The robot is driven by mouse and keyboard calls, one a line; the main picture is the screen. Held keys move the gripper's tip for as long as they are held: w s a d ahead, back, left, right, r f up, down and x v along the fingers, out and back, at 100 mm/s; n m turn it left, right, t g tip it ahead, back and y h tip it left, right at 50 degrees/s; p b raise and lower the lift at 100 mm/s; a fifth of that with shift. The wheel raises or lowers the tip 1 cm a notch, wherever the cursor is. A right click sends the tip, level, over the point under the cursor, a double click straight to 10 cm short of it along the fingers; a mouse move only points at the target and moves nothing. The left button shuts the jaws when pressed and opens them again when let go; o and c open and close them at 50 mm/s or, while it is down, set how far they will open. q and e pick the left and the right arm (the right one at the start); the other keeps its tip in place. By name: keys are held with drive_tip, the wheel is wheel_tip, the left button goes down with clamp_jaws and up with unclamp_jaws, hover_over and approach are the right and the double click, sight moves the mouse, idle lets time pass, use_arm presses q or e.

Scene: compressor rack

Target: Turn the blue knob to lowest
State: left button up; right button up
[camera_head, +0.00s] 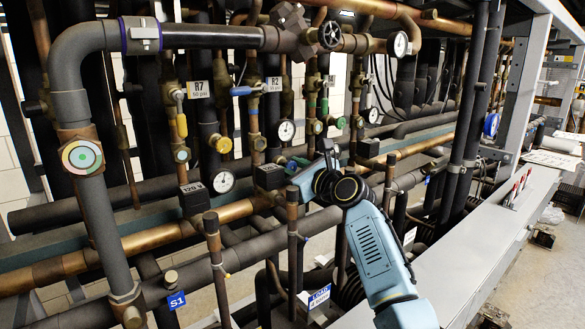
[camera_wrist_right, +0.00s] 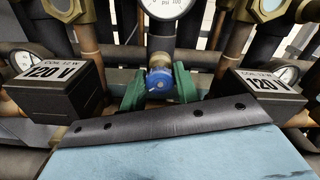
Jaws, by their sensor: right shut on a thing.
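The blue knob (camera_wrist_right: 158,82) sits below a pressure gauge (camera_wrist_right: 168,4) in the right wrist view. My right gripper (camera_wrist_right: 160,88) has its green fingers on either side of the knob and is shut on it. In the head view my right gripper (camera_head: 293,164) reaches in among the pipes from the lower right, below a white gauge (camera_head: 286,131). The knob is hard to make out there. The knob's pointer or setting cannot be read. My left gripper is not in view.
Black 120 V boxes flank my right gripper, one on the left (camera_wrist_right: 55,88) and one on the right (camera_wrist_right: 262,97). Copper and dark pipes crowd the rack. A blue-handled valve (camera_head: 240,91) is at the upper left. A grey beam (camera_head: 450,262) runs along the right.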

drive_tip(key=n, duration=0.2)
drive_tip(key=shift+n, duration=2)
drive_tip(key=o, duration=1)
drive_tip(key=shift+c, duration=0.2)
drive_tip(key=b+v, duration=0.2)
drive_tip(key=v, duration=1.1)
drive_tip(key=shift+s, duration=0.2)
